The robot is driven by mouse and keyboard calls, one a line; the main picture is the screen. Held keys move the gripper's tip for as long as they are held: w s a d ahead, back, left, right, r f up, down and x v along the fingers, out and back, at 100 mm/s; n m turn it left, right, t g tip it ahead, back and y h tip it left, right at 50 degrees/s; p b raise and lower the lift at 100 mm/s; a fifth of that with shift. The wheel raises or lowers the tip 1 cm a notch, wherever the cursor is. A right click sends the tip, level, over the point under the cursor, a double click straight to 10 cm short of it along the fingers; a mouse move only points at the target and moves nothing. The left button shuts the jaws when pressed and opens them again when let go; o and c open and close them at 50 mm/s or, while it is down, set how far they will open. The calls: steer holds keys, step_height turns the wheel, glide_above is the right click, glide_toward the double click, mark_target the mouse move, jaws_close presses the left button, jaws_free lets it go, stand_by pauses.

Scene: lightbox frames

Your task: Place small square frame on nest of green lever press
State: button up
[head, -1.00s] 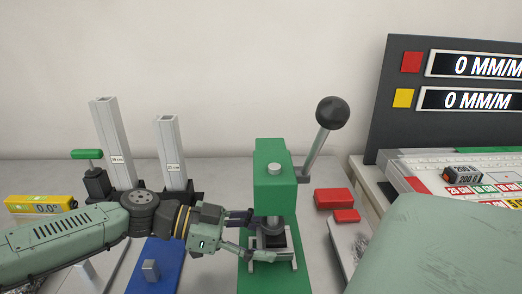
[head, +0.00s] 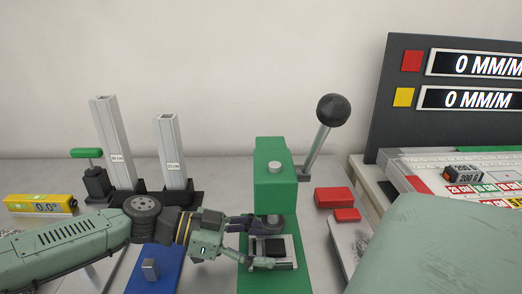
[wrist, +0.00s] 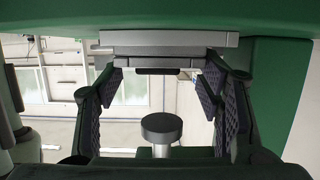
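The green lever press (head: 274,185) stands mid-picture in the head view, its black-knobbed lever raised. Under its ram sits a light grey square nest (head: 291,250) with a low dark square piece (head: 267,247) inside it. I take the dark piece for the small square frame, though its opening cannot be made out. My gripper (head: 266,246) reaches in level from the left, one finger behind the piece and one in front. In the wrist view my gripper's (wrist: 168,95) pads stand wide apart, with the ram (wrist: 161,127) and the narrower dark piece (wrist: 157,71) showing between them, clear of both pads.
The press's green base (head: 275,283) extends towards me. Two red blocks (head: 333,198) lie to its right.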

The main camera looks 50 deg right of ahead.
steer(key=o, duration=0.3)
steer(key=shift+o, duration=0.2)
